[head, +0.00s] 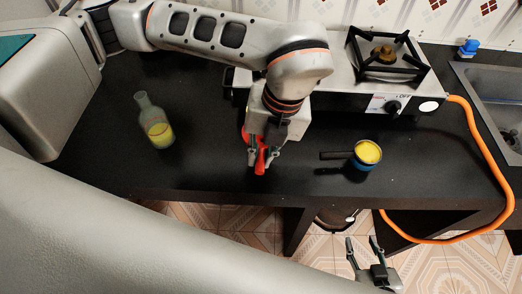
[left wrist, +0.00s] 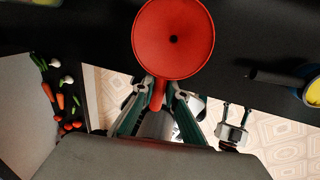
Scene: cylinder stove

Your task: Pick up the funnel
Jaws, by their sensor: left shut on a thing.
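The red funnel (left wrist: 173,40) shows its wide mouth and dark centre hole in the left wrist view. In the head view its red handle (head: 261,163) shows, while much of the funnel is hidden behind my wrist and gripper. My left gripper (head: 262,156) is shut on the funnel's handle, with one finger on each side of it; its fingers also show in the left wrist view (left wrist: 160,90). I cannot tell whether the funnel touches the counter. My right gripper (head: 363,243) is open and empty, in front of the counter's edge.
A glass bottle with yellow liquid (head: 159,130) stands left on the black counter (head: 210,165). A small pan with yellow contents (head: 367,153) is at right. A gas stove (head: 385,75) with an orange hose (head: 478,140) is behind. Vegetables (left wrist: 60,98) lie at left in the wrist view.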

